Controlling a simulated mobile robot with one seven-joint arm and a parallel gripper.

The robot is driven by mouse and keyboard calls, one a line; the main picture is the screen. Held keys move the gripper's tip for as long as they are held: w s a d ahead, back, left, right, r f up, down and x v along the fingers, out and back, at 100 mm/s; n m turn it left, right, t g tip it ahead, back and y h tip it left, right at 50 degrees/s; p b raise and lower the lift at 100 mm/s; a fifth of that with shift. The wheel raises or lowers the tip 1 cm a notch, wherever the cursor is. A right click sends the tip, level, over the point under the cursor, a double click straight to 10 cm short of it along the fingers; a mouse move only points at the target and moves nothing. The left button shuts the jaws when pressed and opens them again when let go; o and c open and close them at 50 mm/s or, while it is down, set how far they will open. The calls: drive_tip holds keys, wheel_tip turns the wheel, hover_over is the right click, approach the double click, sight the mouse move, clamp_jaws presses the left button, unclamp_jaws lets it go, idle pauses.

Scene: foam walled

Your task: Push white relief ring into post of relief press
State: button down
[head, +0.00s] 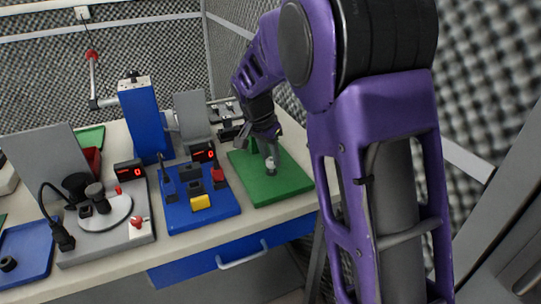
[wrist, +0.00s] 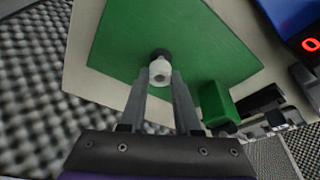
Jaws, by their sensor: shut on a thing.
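My gripper (wrist: 160,82) is shut on a small white ring-like piece, which I take to be the white relief ring (wrist: 160,71). A dark round piece (wrist: 160,53) shows just beyond it, over the green board; I cannot tell whether they touch. In the head view the gripper (head: 270,158) points down over the green board (head: 290,190), with the white piece (head: 271,164) at its tips. A blue upright press (head: 142,120) with a red-knobbed lever stands at the back left. I cannot tell which part is the relief press post.
A grey station (head: 85,250) with a round plate is further left. A green block (wrist: 214,102) stands on the board. Foam walls enclose the bench.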

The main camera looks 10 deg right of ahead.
drive_tip(key=shift+f, duration=1.15)
drive_tip(key=c, duration=0.5)
unclamp_jaws()
drive_tip(key=shift+c, duration=0.2)
drive_tip(key=p+v, duration=0.2)
drive_tip(key=v, duration=1.5)
drive_tip(key=shift+r+p, duration=0.2)
drive_tip(key=shift+p, duration=0.1)
drive_tip(key=shift+a, duration=0.1)
